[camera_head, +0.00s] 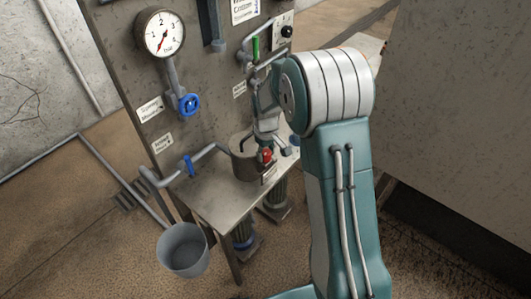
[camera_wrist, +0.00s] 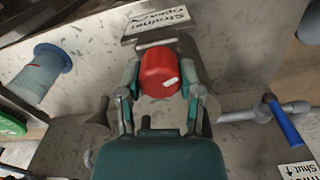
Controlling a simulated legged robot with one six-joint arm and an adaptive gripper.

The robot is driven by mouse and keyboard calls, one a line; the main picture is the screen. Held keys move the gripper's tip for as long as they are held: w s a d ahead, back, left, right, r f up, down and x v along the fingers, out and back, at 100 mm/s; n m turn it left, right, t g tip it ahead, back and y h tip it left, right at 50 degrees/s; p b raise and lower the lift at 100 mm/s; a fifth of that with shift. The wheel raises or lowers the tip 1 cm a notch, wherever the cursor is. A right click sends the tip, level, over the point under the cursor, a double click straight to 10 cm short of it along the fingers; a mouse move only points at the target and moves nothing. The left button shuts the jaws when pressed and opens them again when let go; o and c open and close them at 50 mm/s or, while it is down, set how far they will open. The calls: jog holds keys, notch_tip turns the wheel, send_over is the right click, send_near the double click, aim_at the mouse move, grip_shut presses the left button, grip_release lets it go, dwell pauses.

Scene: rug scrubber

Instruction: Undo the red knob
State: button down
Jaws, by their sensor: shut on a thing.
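The red knob (camera_head: 266,155) sits at the front of a round metal housing (camera_head: 244,160) on the panel's shelf. In the wrist view the red knob (camera_wrist: 159,72) is large, with a small white mark on its face. My gripper (camera_wrist: 160,85) has one finger on each side of the knob and is shut on it. In the head view my gripper (camera_head: 266,138) comes down onto the knob from above. A "Strainer Opened" label (camera_wrist: 157,22) is beside the knob in the wrist view. Part of the housing is hidden behind my gripper.
A grey bucket (camera_head: 184,250) stands below, left of the shelf. A large grey slab (camera_head: 460,110) is at right.

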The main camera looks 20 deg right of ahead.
aim_at(265, 151)
jog(key=shift+s+f+m, duration=0.1)
jog(key=shift+m, duration=2.1)
jog(key=shift+c, duration=1.3)
grip_release()
notch_tip(265, 151, up, 12)
